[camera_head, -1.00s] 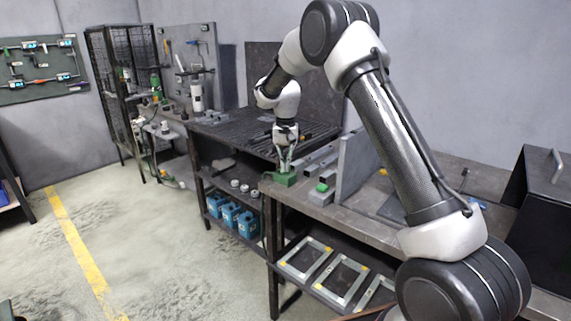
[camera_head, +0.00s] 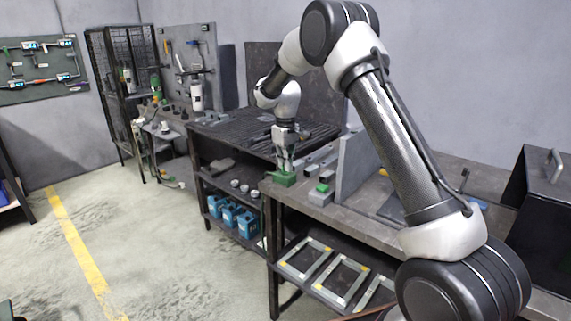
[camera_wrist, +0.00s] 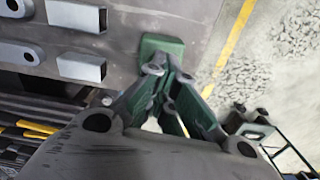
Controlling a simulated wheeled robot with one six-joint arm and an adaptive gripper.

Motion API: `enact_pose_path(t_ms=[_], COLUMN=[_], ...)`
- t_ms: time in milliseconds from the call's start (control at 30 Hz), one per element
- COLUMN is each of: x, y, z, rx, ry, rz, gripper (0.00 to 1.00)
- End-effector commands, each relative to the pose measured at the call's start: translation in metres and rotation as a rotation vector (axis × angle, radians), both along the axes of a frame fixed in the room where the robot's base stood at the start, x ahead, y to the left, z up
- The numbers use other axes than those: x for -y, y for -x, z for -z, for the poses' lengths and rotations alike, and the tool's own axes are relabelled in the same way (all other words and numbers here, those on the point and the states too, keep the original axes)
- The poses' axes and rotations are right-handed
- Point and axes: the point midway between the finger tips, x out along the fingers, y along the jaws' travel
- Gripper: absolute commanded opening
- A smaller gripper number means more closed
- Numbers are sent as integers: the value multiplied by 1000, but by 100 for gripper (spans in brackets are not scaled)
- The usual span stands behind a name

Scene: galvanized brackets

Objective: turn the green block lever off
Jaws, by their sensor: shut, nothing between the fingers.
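The green block (camera_head: 284,181) sits at the near left corner of the workbench. My gripper (camera_head: 284,171) points down with its fingertips right at the top of the block; whether they touch it I cannot tell. In the wrist view the green block (camera_wrist: 158,46) shows just beyond the fingertips of my gripper (camera_wrist: 163,80). The fingers are shut with nothing held between them. The lever cannot be made out; the fingers cover part of the block.
A grey block with a green top (camera_head: 321,193) stands close to the right on the bench (camera_head: 352,222). Metal tube pieces (camera_wrist: 78,15) lie beside the green block. Open floor (camera_head: 150,250) is at the left.

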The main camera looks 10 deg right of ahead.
Motion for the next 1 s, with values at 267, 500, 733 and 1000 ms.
enact_pose_path(t_ms=[267, 500, 733, 1000], x=[0, 0, 0, 0], y=[0, 0, 0, 0], z=[0, 0, 0, 0], rx=[1, 1, 1, 0], ry=[-1, -1, -1, 0], rz=[-80, -96, -95, -94], gripper=[0, 0, 0, 41])
